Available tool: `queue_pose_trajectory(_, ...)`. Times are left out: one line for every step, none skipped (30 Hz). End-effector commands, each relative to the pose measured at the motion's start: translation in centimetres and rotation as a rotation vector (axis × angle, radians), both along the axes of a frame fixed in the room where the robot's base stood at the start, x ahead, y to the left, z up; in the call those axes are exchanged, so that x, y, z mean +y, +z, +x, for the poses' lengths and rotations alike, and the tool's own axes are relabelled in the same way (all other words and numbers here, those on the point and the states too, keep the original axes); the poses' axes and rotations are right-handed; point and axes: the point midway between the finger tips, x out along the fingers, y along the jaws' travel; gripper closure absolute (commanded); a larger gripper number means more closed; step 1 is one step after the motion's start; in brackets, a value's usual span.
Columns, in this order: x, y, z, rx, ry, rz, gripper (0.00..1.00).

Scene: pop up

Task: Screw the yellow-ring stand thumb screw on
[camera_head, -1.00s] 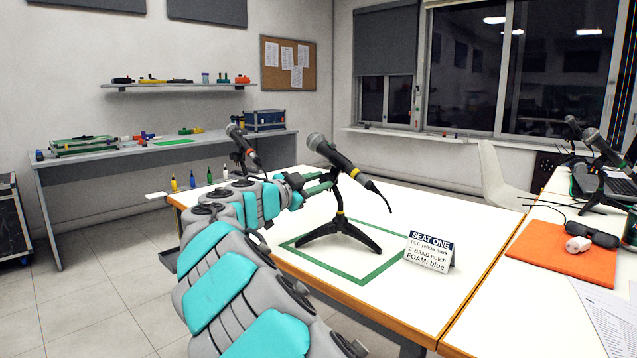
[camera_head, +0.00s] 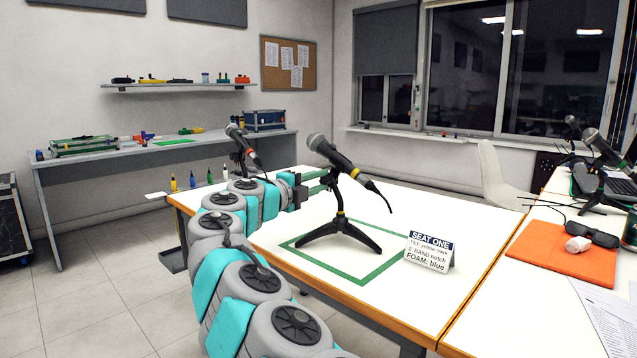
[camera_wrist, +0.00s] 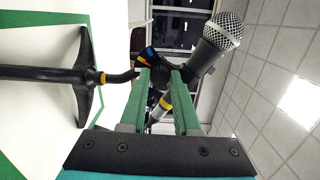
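The yellow-ring stand (camera_head: 340,228) stands upright on the white table, its yellow ring low on the post. It holds a microphone (camera_head: 335,155) with a yellow band, tilted up to the left. The stand (camera_wrist: 45,73) lies sideways at left in the wrist view, and the microphone (camera_wrist: 222,35) is at upper right. My gripper (camera_head: 328,180) is at the stand's top joint, coming from the left. In the wrist view, my gripper (camera_wrist: 161,72) has its green fingers apart with a dark part of the joint between the tips. I cannot make out the thumb screw or whether the fingers press on it.
A green outline (camera_head: 377,272) surrounds the stand's feet. A "SEAT ONE" card (camera_head: 429,252) stands to its right. A second microphone stand (camera_head: 240,150) is behind my arm. An orange mat (camera_head: 560,250) lies on the right table. The table front is clear.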

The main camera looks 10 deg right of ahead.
Motion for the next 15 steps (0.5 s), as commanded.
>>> queue_pose_trajectory(0.07, -0.14, 0.02, 0.002, 0.001, 0.001, 0.65)
queue_pose_trajectory(0.07, -0.14, 0.02, 0.002, 0.001, 0.001, 0.62)
queue_pose_trajectory(0.06, -0.13, 0.01, 0.002, 0.001, 0.001, 0.57)
queue_pose_trajectory(0.04, -0.12, 0.01, 0.002, 0.000, 0.001, 0.54)
queue_pose_trajectory(0.04, -0.12, 0.01, 0.002, 0.000, 0.001, 0.51)
queue_pose_trajectory(0.04, -0.10, 0.01, 0.001, 0.000, 0.000, 0.50)
queue_pose_trajectory(0.04, -0.10, 0.00, 0.001, 0.000, 0.000, 0.50)
queue_pose_trajectory(0.04, -0.09, 0.00, 0.001, 0.000, 0.000, 0.50)
queue_pose_trajectory(0.02, -0.09, 0.00, 0.001, 0.000, 0.000, 0.50)
queue_pose_trajectory(0.02, -0.08, 0.00, 0.001, 0.000, 0.000, 0.50)
queue_pose_trajectory(0.02, -0.08, -0.01, 0.002, 0.000, -0.001, 0.50)
queue_pose_trajectory(0.02, -0.08, -0.01, 0.002, 0.000, -0.001, 0.50)
queue_pose_trajectory(0.02, -0.10, -0.01, 0.002, 0.000, -0.001, 0.50)
queue_pose_trajectory(0.01, -0.11, -0.02, 0.001, 0.000, 0.000, 0.50)
queue_pose_trajectory(0.01, -0.14, -0.02, 0.001, 0.000, 0.000, 0.50)
